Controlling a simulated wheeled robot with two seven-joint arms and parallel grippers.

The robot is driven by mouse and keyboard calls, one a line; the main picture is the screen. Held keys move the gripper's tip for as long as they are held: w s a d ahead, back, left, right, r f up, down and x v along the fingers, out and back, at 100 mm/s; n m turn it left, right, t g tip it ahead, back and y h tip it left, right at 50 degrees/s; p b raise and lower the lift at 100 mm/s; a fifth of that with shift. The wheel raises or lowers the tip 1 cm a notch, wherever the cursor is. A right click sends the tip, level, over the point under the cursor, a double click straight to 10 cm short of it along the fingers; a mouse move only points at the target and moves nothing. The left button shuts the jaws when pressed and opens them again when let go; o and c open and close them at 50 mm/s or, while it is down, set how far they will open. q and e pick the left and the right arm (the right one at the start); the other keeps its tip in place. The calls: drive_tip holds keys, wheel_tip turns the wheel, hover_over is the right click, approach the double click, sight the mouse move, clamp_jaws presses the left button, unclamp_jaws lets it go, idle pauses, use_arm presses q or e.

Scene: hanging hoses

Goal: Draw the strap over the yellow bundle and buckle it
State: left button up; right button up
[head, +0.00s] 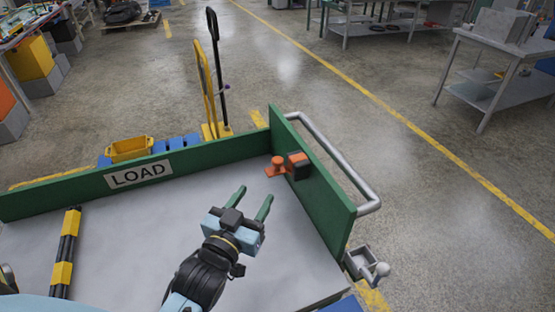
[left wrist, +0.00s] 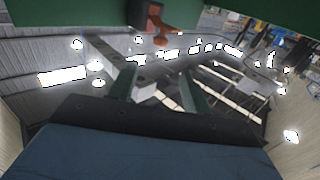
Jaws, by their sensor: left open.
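A green-walled load bed (head: 105,182) fills the lower head view. An orange tab-like piece (head: 277,167) sticks out from a black and orange block (head: 299,166) on the inner face of its right wall; these look like the strap end and its holder. The orange piece also shows at the top of the left wrist view (left wrist: 160,30). A yellow and black banded length (head: 66,250), perhaps the bundle, lies at the left. My left gripper (head: 255,192) is open and empty, its green fingers pointing toward the orange piece, short of it. My right gripper is not in view.
The green right wall (head: 315,190) and the LOAD wall stand as raised edges. A grey tubular handle (head: 340,165) is outside the right wall. A yellow bin (head: 130,149) and a yellow hand truck (head: 207,95) stand beyond. The bed between bundle and gripper is clear.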

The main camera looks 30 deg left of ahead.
sight(276, 164)
use_arm(q)
drive_tip(key=w, duration=1)
drive_tip(key=shift+w+a, duration=0.1)
drive_tip(key=shift+a, duration=0.2)
drive_tip(key=shift+w, duration=0.55)
clamp_jaws()
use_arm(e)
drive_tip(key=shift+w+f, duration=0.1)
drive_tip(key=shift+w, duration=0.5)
